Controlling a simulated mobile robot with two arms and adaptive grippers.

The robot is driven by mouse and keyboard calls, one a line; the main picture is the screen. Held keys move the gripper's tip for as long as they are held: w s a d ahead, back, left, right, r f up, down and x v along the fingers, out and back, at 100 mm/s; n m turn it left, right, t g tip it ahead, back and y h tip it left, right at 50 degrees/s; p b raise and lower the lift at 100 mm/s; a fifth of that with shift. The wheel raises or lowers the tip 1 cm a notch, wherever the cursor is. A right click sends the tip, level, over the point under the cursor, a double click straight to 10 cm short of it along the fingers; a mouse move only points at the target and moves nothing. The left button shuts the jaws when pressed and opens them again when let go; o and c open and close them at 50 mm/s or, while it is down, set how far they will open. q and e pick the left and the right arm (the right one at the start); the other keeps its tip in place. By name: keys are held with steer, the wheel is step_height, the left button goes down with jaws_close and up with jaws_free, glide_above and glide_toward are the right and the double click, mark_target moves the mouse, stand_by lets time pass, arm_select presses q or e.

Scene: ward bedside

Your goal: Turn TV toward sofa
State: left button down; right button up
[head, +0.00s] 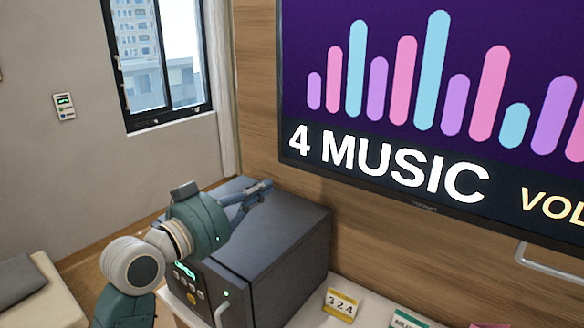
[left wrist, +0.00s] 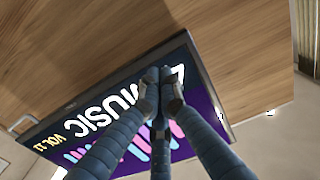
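The TV (head: 430,178) hangs on the wood-panelled wall at the right of the head view, its screen reading "4 MUSIC" over coloured bars. It also shows in the left wrist view (left wrist: 112,112), partly behind my fingers. My left gripper (head: 266,186) is over the dark box, left of the TV and apart from it in the head view. In the left wrist view its fingertips (left wrist: 163,82) are drawn close together with nothing between them. A cream seat (head: 55,295) with a grey cushion (head: 18,280), perhaps the sofa, is at lower left. My right gripper is out of view.
A dark grey box with a lit panel (head: 285,250) stands on a white surface below my left arm. A yellow "324" card (head: 341,304) and other cards are beside it. A metal handle (head: 545,266) is on the wall below the TV. A window (head: 160,60) is at back left.

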mark_target(300, 167)
arm_select(q)
steer(key=p+x, duration=0.3)
steer(key=x, duration=0.6)
steer(key=shift+w+d+r, duration=0.15)
steer(key=shift+w+d, duration=0.05)
steer(key=shift+w, duration=0.05)
steer(key=shift+w+d+p, duration=0.25)
steer(key=shift+w+p, duration=0.05)
steer(key=shift+w, duration=0.05)
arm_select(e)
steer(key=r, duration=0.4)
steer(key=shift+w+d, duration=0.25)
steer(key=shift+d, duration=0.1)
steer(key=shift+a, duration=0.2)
